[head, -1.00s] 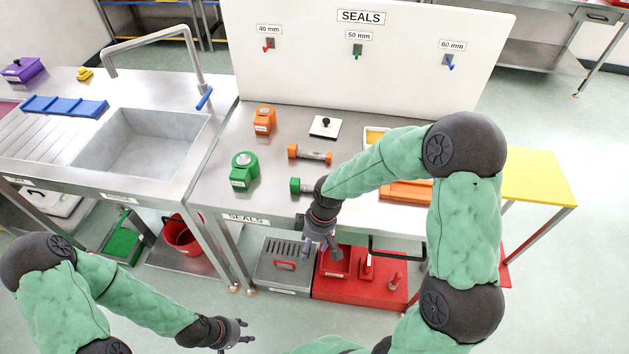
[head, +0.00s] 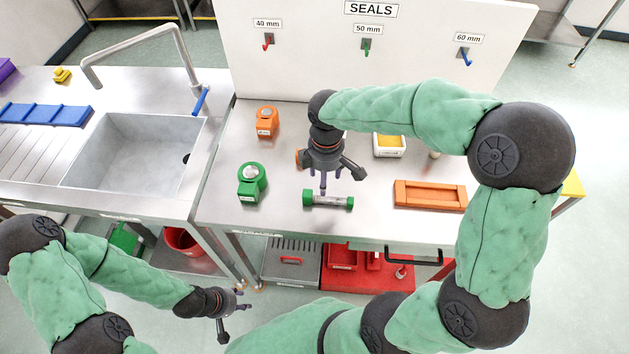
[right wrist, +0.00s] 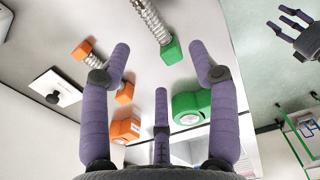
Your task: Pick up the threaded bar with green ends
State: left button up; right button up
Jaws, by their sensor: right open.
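The threaded bar with green ends (head: 328,199) lies on the steel bench, roughly left to right, near the front edge. Its silver thread (right wrist: 150,18) and one green end (right wrist: 171,50) show at the top of the right wrist view; the other end is out of that view. My right gripper (head: 332,182) is above and just behind the bar in the head view, its fingers pointing down. Its fingers are spread and empty in the right wrist view (right wrist: 158,62). My left gripper (head: 238,308) is low in front of the benches, fingers spread, holding nothing.
A bar with orange ends (right wrist: 104,72) lies close behind, partly hidden by my right gripper in the head view. A green block (head: 251,183) and an orange block (head: 267,122) stand to the left. An orange tray (head: 430,195) lies right. The SEALS board (head: 370,60) rises behind.

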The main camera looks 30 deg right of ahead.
aim_at(323, 198)
jog(key=f, duration=0.3)
jog(key=f+b, duration=0.1)
jog(key=shift+w+f, duration=0.5)
jog(key=shift+f, duration=0.3)
jog(key=f, duration=0.1)
jog(key=f+b, duration=0.1)
jog(key=f, duration=0.1)
jog(key=f+b, duration=0.1)
jog(key=f, duration=0.1)
jog(key=shift+d, duration=0.4)
pick_arm(q)
jog(key=f, duration=0.3)
jog(key=shift+w, duration=0.4)
pick_arm(e)
grip_shut()
